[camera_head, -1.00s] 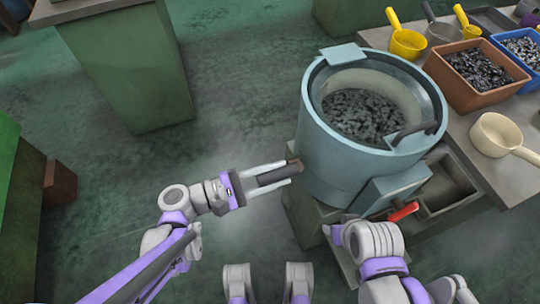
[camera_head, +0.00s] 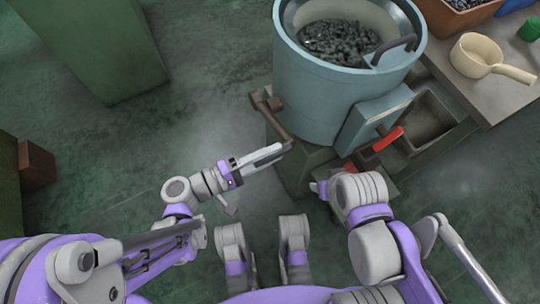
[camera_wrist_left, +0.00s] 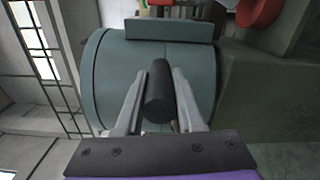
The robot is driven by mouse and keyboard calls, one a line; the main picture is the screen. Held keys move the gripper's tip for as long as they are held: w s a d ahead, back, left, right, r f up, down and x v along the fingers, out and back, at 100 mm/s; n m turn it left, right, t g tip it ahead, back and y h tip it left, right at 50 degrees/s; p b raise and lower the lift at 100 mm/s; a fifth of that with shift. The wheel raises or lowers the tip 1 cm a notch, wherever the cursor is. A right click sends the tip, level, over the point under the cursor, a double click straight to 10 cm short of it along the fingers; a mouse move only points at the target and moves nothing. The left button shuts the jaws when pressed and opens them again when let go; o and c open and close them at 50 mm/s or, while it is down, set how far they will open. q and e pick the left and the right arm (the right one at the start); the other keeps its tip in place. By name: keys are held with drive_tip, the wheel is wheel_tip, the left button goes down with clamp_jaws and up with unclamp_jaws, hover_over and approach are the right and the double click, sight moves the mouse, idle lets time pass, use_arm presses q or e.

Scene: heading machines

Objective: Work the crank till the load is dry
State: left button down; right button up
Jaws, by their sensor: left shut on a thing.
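A blue-grey drum machine (camera_head: 325,105) stands right of centre in the head view, with dark grey pieces, the load (camera_head: 340,42), inside. A brown crank arm (camera_head: 273,117) is on its left side and slants down to the right. My left gripper (camera_head: 270,156) is shut on the crank's dark handle, near the arm's lower end. The left wrist view shows the handle (camera_wrist_left: 160,92) between the two fingers, with the drum behind it. My right gripper (camera_head: 322,189) is low beside the machine's base; its fingers are mostly hidden. I cannot tell whether the load is dry.
A red-handled lever (camera_head: 388,139) sticks out at the machine's front, beside an open grey trough (camera_head: 430,120). A bench (camera_head: 490,95) at right holds a cream scoop (camera_head: 478,58) and a brown bin (camera_head: 462,14). A green cabinet (camera_head: 95,45) stands at upper left. The floor between is clear.

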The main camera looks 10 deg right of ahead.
use_arm(q)
drive_tip(key=shift+s+f, duration=0.1)
drive_tip(key=shift+f, duration=0.2)
drive_tip(key=c, duration=0.5)
unclamp_jaws()
drive_tip(key=shift+a, duration=0.1)
drive_tip(key=p+v, duration=0.1)
drive_tip(key=v, duration=0.9)
drive_tip(key=shift+s+a+r, duration=0.1)
drive_tip(key=shift+a, duration=0.15)
